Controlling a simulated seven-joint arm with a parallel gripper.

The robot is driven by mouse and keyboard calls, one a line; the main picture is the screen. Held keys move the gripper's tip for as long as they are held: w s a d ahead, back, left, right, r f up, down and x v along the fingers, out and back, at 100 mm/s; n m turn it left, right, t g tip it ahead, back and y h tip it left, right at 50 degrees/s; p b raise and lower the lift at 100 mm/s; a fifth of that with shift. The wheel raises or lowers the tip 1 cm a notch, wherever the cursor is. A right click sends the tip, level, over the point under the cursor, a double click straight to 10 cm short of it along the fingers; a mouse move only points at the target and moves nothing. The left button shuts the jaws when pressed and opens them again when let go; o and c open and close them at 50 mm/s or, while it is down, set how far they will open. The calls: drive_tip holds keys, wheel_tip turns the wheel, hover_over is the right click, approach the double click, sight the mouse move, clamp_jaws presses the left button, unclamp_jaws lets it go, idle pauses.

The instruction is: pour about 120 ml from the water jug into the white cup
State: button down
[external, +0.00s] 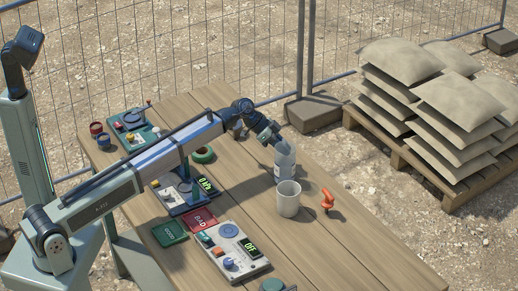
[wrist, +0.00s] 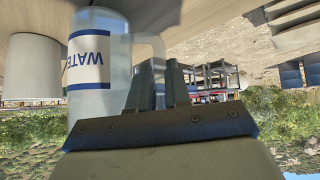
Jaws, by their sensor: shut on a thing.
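The water jug (external: 284,160) is a clear bottle-like jug standing roughly upright just behind the white cup (external: 288,200). My gripper (external: 274,136) is at its upper part. In the wrist view the jug (wrist: 98,62) shows its blue and white WATER label, and my gripper (wrist: 160,88) is shut on its handle. The white cup stands upright on the table; a pale cup-like shape (wrist: 32,66) shows left of the jug in the wrist view. The jug's base is partly hidden by the cup, so I cannot tell whether it touches the table. The cup's inside is not clear.
An orange clamp-like tool (external: 327,200) lies right of the cup. A green ring (external: 203,154), a device with a lit display (external: 185,192), a red BAD card (external: 200,218), a green card (external: 170,234) and a control box (external: 232,252) are to the left. Bare table (external: 350,245) lies in front.

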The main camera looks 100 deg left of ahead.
sight(283, 145)
drive_tip(key=shift+w+d+r+m+g+y, duration=0.15)
drive_tip(key=shift+d+r+m+g+y, duration=0.2)
drive_tip(key=shift+d+r+y, duration=0.35)
drive_tip(key=shift+w+d+r+m+g+y, duration=0.15)
drive_tip(key=shift+d+r+m+y, duration=0.35)
drive_tip(key=shift+r+y, duration=0.25)
drive_tip(key=d+y, duration=0.1)
drive_tip(key=d+r+m+y, duration=0.1)
drive_tip(key=d+r+y, duration=0.1)
drive_tip(key=shift+w+d, duration=0.2)
drive_tip(key=shift+w, duration=0.2)
drive_tip(key=r, duration=0.1)
drive_tip(key=d+r+m+y, duration=0.1)
drive_tip(key=r+y+p, duration=0.1)
drive_tip(key=shift+w+d+r+m+g+y, duration=0.2)
drive_tip(key=shift+w+r+m+g+y, duration=0.05)
drive_tip(key=shift+m+g, duration=0.15)
drive_tip(key=shift+w+d+r+m+y+p, duration=0.1)
drive_tip(key=shift+d+r+m+y+p, duration=0.15)
drive_tip(key=shift+d+r+y+p, duration=0.3)
drive_tip(key=shift+w+d+r+m+y+p, duration=0.1)
drive_tip(key=shift+d+r+m+y+p, duration=0.05)
drive_tip(key=shift+r+m+y+p, duration=0.3)
drive_tip(key=shift+w+d+r+y+p, duration=0.1)
drive_tip(key=shift+d+r+y+p, duration=0.25)
drive_tip(key=shift+r+p, duration=0.2)
idle(0.3)
